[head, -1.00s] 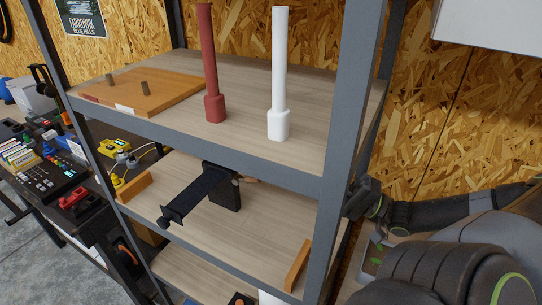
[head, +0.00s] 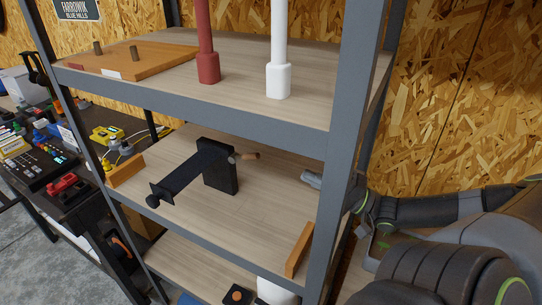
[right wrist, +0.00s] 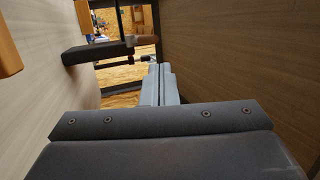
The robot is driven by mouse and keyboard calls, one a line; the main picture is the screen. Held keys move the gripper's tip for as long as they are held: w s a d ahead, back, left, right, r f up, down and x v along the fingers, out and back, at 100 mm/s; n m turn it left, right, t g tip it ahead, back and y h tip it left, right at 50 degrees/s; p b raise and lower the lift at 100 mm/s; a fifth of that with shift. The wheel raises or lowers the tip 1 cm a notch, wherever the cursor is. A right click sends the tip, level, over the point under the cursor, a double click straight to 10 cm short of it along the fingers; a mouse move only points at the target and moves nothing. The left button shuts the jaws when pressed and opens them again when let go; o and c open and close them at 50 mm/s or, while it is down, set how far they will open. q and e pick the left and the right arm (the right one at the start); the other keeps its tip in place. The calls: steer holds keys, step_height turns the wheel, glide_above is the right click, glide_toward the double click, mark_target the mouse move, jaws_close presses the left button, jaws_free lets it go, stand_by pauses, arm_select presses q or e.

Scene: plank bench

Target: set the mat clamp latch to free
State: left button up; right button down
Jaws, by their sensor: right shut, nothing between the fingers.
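A black clamp fixture (head: 221,168) stands on the middle shelf, a black bar with a round knob reaching from it toward the front left. A short lever with a wooden grip (head: 250,156) sticks out from its right side; I take this to be the latch. In the right wrist view the grip (right wrist: 141,40) shows ahead, beside the black block (right wrist: 92,53). My right gripper (head: 312,180) reaches in past the right post, shut and empty, apart from the lever and right of it. Its closed fingers (right wrist: 159,85) show in the wrist view. My left gripper is not in view.
The grey right post (head: 345,130) stands close beside my right arm. The upper shelf (head: 240,60) is above, with a red post (head: 207,50), a white post (head: 279,60) and a wooden board (head: 125,62). Wooden blocks (head: 299,248) sit at the shelf's ends. Shelf between gripper and lever is clear.

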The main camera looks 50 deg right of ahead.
steer(key=x, duration=1)
steer(key=shift+r, duration=0.25)
steer(key=shift+w+a+r+p, duration=0.1)
steer(key=shift+w+r+p, duration=0.15)
steer(key=shift+p, duration=0.2)
step_height(320, 180, up, 4)
steer(key=g+p, duration=0.1)
steer(key=p, duration=0.2)
glide_above(247, 157)
steer(key=s+d, duration=0.2)
steer(key=shift+a+h, duration=0.1)
steer(key=shift+h, duration=0.2)
steer(key=shift+s, duration=0.15)
stand_by(0.4)
